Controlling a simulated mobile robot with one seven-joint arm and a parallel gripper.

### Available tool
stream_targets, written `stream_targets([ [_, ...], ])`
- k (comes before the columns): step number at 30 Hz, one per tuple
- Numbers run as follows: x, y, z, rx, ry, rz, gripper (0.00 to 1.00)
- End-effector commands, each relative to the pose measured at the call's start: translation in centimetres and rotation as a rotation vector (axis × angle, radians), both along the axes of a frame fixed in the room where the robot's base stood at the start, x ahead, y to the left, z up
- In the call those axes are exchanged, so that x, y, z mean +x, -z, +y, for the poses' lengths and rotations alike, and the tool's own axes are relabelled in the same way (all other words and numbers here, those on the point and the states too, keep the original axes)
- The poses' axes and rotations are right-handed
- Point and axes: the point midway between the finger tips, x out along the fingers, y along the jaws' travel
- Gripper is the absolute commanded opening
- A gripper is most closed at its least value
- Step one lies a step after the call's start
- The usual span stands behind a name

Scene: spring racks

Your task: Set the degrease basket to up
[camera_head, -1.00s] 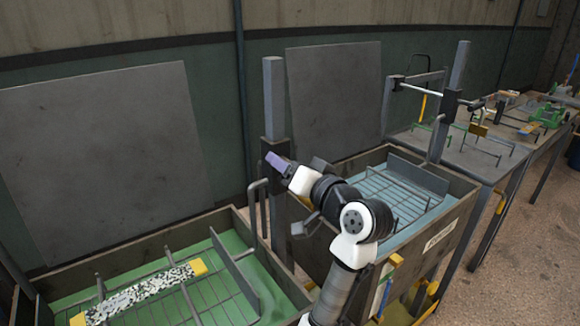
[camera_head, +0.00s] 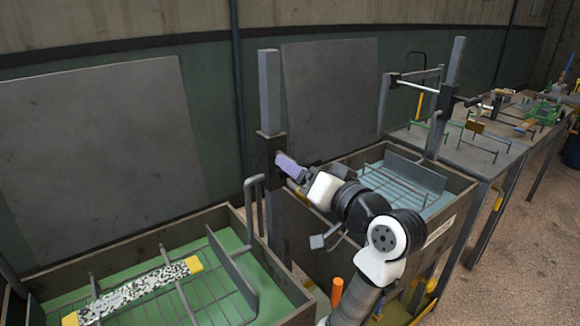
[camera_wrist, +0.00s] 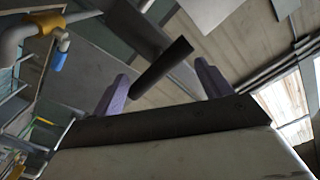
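Two tanks hold wire baskets. The basket (camera_head: 232,265) in the left tank sits in green liquid and carries a speckled bar with yellow ends (camera_head: 130,290). The basket (camera_head: 405,180) in the right tank sits at blue liquid. I cannot read which tank is degrease. A grey post (camera_head: 269,95) with a dark sliding block (camera_head: 268,155) stands between them, with a bent grey rod (camera_head: 249,190) beside it. My gripper (camera_head: 286,163) is close to the block. In the wrist view my gripper (camera_wrist: 164,88) has its purple fingers apart, with a dark bar (camera_wrist: 165,62) between them.
A second post (camera_head: 455,80) with a crossbar stands behind the right tank. A bench (camera_head: 480,150) with racks and green tools runs off to the right. Large grey panels (camera_head: 100,150) stand behind the tanks. Open floor (camera_head: 520,230) lies at right.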

Motion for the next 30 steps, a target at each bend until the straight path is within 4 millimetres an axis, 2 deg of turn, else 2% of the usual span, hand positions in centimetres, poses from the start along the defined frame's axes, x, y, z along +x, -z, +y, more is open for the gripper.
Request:
stream_targets([
  [1,-1.1,0.1,-1.0,0.000,0.009,-0.009,0.76],
  [6,-3.9,0.1,-3.0,-0.001,0.006,-0.006,0.76],
  [12,-5.8,0.1,-4.3,0.000,0.002,-0.001,0.76],
  [30,-6.1,0.1,-4.5,0.001,-0.001,0.002,0.76],
])
